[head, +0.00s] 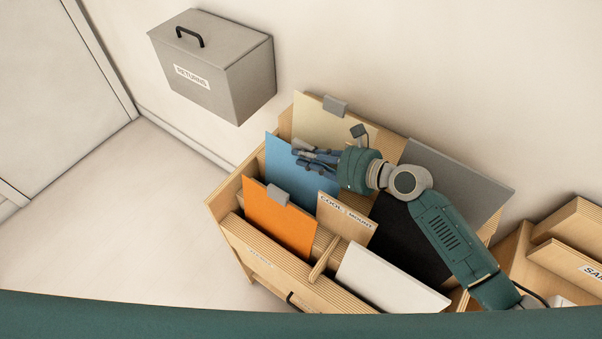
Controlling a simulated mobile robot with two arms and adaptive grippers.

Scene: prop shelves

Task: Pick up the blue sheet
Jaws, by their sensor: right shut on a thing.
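The blue sheet (287,183) stands upright in the wooden bin (232,192), between the cream sheet behind it and the orange sheet in front. My right gripper (304,155) reaches in from the right and is shut on the blue sheet near its upper right edge. The fingers cover part of that edge. The sheet's lower part is hidden by the orange sheet and the bin. My left gripper is not in view.
The bin also holds a cream sheet (308,120) and an orange sheet (278,220), both with grey clips, plus grey (460,172), black (400,238) and white (385,278) sheets. Floor at left is clear.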

